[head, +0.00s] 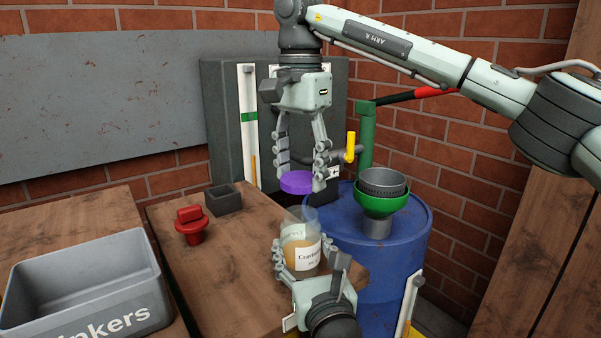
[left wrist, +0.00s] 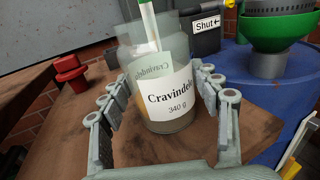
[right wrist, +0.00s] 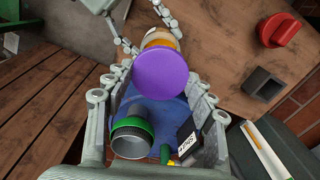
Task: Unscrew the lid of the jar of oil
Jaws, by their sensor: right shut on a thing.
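The glass jar (head: 300,245) has a white Cravindelo label, amber contents and an open, lidless top. It stands upright on the wooden table and also shows in the left wrist view (left wrist: 160,60). My left gripper (head: 304,256) is open around the jar, one finger on each side, with a small gap visible. My right gripper (head: 301,172) is shut on the purple lid (head: 296,183), held above the jar and apart from its mouth. The lid covers part of the jar in the right wrist view (right wrist: 160,75).
A red knobbed piece (head: 190,224) and a dark square box (head: 224,200) sit on the table. A grey bin (head: 75,255) is at left. A blue drum (head: 400,245) with a green funnel (head: 378,202) stands at right. A dark grey cabinet (head: 222,110) is behind.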

